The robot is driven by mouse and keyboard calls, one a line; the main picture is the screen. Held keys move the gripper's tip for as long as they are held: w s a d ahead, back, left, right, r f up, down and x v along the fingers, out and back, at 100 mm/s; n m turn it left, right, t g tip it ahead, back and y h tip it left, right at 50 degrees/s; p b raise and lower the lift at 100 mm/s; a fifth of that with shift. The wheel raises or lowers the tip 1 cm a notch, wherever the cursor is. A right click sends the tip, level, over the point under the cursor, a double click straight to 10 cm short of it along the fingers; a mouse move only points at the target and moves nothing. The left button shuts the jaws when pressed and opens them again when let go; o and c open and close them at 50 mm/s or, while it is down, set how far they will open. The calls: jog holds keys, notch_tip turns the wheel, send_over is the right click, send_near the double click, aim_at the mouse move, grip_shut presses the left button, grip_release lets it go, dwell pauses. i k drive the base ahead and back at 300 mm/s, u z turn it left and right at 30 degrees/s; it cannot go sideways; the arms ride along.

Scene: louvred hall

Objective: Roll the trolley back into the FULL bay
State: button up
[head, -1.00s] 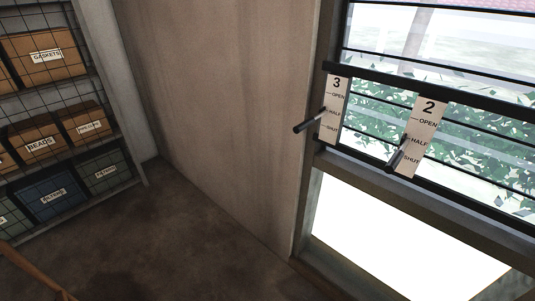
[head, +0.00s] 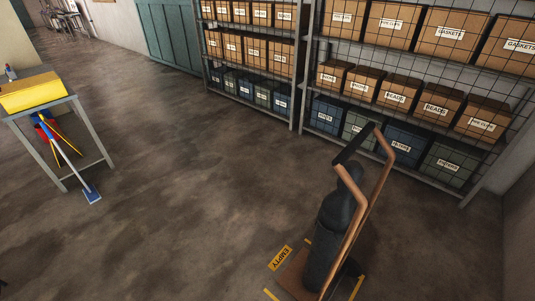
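The trolley (head: 375,205) stands upright on the floor at the lower right, in front of the shelves. It has an orange-brown frame, a black grip (head: 352,145) at the top and a flat base plate. A dark grey cylinder (head: 332,225) stands on it. Yellow corner marks (head: 271,294) on the floor surround its base. A yellow floor label (head: 280,258) beside it appears upside down and seems to read EMPTY. No FULL label shows. My gripper is not in view.
Mesh-fronted shelves (head: 299,80) with labelled boxes line the back and right. A grey-legged table (head: 98,132) with a yellow box (head: 32,92) stands at left, a blue-footed mop-like tool (head: 92,194) leaning below. The middle floor is clear.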

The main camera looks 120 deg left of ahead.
aim_at(309, 276)
jog(key=u, duration=3.15)
jog(key=i, duration=0.95)
jog(key=u, duration=0.25)
